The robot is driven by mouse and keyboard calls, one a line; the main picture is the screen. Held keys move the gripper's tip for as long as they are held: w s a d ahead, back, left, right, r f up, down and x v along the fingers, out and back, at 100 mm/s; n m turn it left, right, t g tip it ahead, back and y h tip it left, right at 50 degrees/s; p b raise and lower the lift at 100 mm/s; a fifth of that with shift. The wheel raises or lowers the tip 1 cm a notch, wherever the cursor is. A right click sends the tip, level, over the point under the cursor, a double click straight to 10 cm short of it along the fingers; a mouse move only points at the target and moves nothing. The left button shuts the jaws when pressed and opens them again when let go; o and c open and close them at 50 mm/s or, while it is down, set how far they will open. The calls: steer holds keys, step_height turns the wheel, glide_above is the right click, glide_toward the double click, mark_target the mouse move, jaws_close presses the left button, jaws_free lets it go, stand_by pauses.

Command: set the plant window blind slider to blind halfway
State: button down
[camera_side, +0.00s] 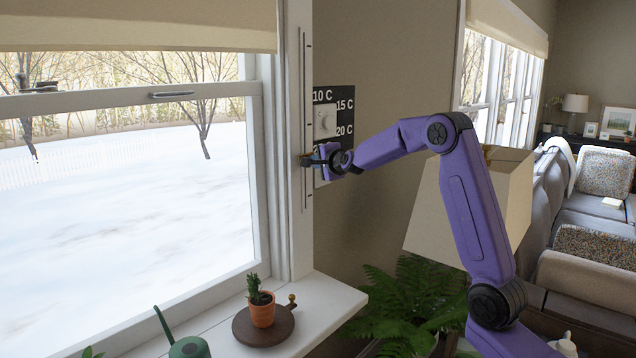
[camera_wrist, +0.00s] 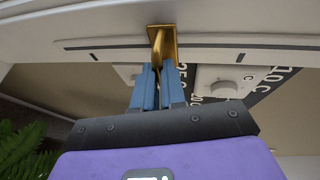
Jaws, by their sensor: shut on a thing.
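The blind slider is a small brass piece (camera_wrist: 162,38) on a dark-lined track (camera_side: 306,80) that runs vertically up the window frame. In the side view it sits below the middle of the track, largely hidden by my gripper (camera_side: 309,160). In the wrist view the blue fingers of my gripper (camera_wrist: 160,72) are shut on the brass tab. Tick marks show on the track on either side of the slider there. The cream blind (camera_side: 140,25) is rolled mostly up, its lower edge above the window's middle rail.
A thermostat panel (camera_side: 346,100) with a white dial is on the wall right beside the track. A potted cactus (camera_side: 262,309) stands on a round wooden base (camera_side: 250,332) on the sill, near a green watering can (camera_side: 189,348). A lampshade (camera_side: 428,215) and fern (camera_side: 405,300) are near my arm.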

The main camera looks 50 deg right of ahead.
steer(key=shift+r, duration=2.7)
steer(key=c, duration=1.2)
jaws_free()
steer(key=shift+s, duration=0.15)
steer(key=v, duration=1.7)
steer(key=shift+s+a, duration=0.1)
